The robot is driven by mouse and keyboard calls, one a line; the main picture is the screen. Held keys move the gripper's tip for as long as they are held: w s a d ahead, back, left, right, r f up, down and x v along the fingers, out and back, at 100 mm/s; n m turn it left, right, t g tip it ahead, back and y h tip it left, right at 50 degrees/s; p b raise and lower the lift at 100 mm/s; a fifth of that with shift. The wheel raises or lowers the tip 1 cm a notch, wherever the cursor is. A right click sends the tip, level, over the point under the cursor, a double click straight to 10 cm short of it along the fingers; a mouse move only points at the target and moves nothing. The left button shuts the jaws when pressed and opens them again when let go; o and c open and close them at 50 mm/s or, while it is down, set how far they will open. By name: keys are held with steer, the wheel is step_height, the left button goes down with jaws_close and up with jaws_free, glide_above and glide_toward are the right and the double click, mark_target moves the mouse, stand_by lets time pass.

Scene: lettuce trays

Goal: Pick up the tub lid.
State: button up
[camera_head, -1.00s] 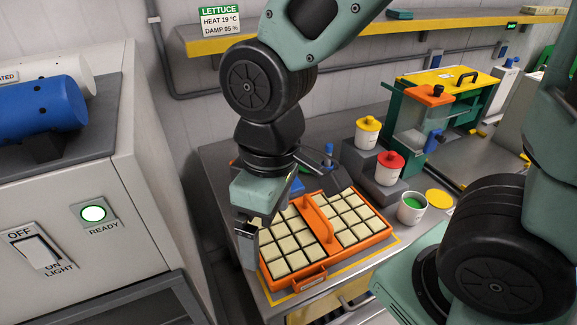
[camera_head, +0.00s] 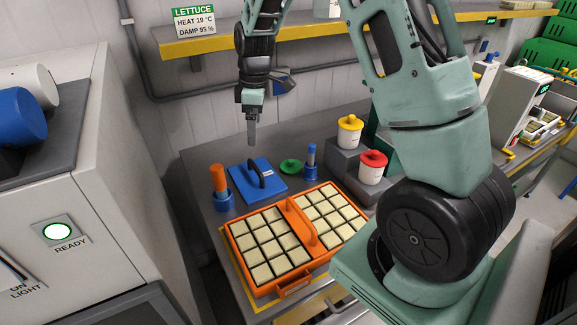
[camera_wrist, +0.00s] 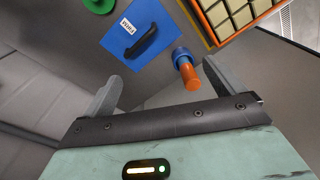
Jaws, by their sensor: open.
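A round green lid (camera_head: 290,167) with a small raised middle lies flat on the grey bench, between a blue plate with a black handle and a small blue post. In the wrist view the green lid (camera_wrist: 97,4) is cut off by the top edge. My gripper (camera_head: 252,125) is in the air above the back of the bench, above and left of the lid in the head view. In the wrist view its two fingers (camera_wrist: 163,80) are apart with nothing between them. The tub with green contents is not in view now, likely hidden by my arm.
The blue plate (camera_head: 253,179) and an orange-handled tool in a blue holder (camera_head: 219,186) stand left of the lid. An orange tray (camera_head: 296,287) of pale blocks is in front. Yellow-lidded (camera_head: 349,133) and red-lidded (camera_head: 372,168) tubs stand on grey steps at right.

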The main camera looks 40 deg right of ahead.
steer(key=n+h, duration=0.1)
glide_above(291, 160)
step_height(291, 160, down, 4)
step_height(291, 160, down, 11)
steer(key=p, duration=0.4)
steer(key=shift+s+d, duration=0.1)
steer(key=shift+f+p, duration=1.65)
steer(key=shift+f, duration=1.25)
steer(key=c, duration=1)
